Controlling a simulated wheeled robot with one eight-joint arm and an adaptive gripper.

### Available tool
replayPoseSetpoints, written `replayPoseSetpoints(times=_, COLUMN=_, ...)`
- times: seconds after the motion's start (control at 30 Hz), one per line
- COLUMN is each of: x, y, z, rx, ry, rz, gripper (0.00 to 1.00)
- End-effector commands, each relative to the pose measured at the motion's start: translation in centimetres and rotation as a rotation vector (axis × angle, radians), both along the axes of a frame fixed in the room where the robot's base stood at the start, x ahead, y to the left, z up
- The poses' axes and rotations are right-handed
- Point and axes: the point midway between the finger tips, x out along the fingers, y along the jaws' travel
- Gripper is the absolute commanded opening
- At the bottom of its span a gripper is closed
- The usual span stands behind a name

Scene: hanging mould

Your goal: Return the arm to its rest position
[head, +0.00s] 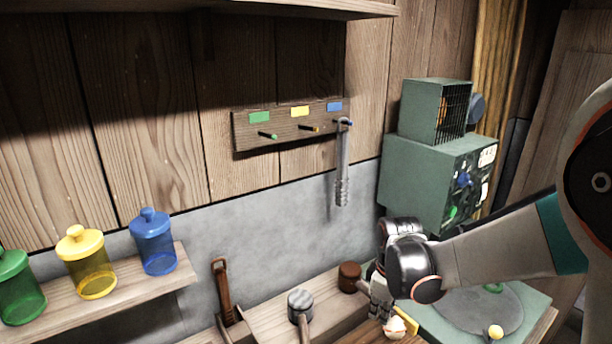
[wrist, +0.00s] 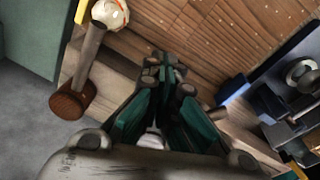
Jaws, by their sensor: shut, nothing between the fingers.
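My gripper (head: 380,300) is at the lower right of the head view, pointing down over the wooden bench, with my arm reaching in from the right. In the wrist view my gripper's dark green fingers (wrist: 163,62) are together, with nothing between them. A grey metal mould (head: 342,175) hangs from the peg under the blue label on the wall rack (head: 250,134). It hangs straight down, up and left of my gripper and apart from it.
Near my gripper are a brown mallet head (head: 349,276), a grey-headed mallet (head: 300,304) and a grey turntable (head: 460,312). Green machine boxes (head: 425,170) stand behind. Green, yellow and blue jars (head: 153,245) stand on the left shelf. A blue object (wrist: 292,75) shows in the wrist view.

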Motion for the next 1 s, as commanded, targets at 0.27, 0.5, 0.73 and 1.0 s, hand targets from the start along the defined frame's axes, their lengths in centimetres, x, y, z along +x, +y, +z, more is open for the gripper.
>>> replayPoseSetpoints(times=0.27, x=-4.3, y=-0.6, z=6.7, rx=0.040, ry=-0.127, rz=-0.229, gripper=0.00)
replayPoseSetpoints(times=0.5, x=-8.6, y=-1.0, z=10.7, rx=0.098, ry=-0.234, rz=-0.423, gripper=0.00)
replayPoseSetpoints(times=0.73, x=-12.8, y=-1.4, z=13.0, rx=0.172, ry=-0.334, rz=-0.605, gripper=0.00)
replayPoseSetpoints(times=1.0, x=-17.2, y=-1.7, z=14.1, rx=0.273, ry=-0.435, rz=-0.796, gripper=0.00)
